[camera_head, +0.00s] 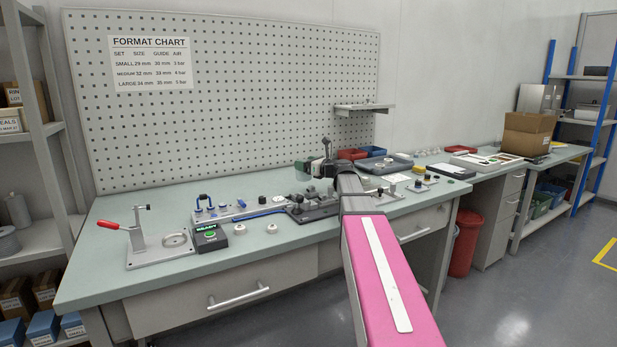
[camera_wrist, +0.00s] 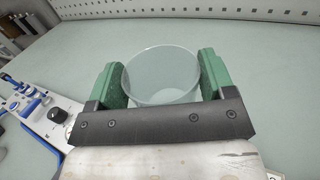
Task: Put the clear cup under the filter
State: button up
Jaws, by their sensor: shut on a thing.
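In the wrist view, a clear cup (camera_wrist: 160,78) sits between the two green finger pads of my gripper (camera_wrist: 161,70). The pads press on its opposite sides, and its open round rim faces the camera. The black gripper bar hides its near lower part. In the head view, my gripper (camera_head: 317,167) is above the back middle of the bench, and the cup is too small there to make out clearly. I cannot pick out the filter with certainty in either view.
A green-grey bench (camera_head: 110,213) carries a red-handled clamp fixture (camera_head: 140,240), a black box with a green display (camera_head: 209,236) and a rail fixture (camera_head: 230,212). A small shelf (camera_head: 364,107) juts from the pegboard (camera_head: 230,95). A grey tray (camera_head: 384,166) and red bins lie right.

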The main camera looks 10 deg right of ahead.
jog(key=shift+w+d+f, duration=0.65)
jog(key=shift+d+f, duration=0.05)
jog(key=shift+d, duration=0.15)
jog(key=shift+f, duration=2)
jog(key=shift+f, duration=0.1)
jog(key=o, duration=0.9)
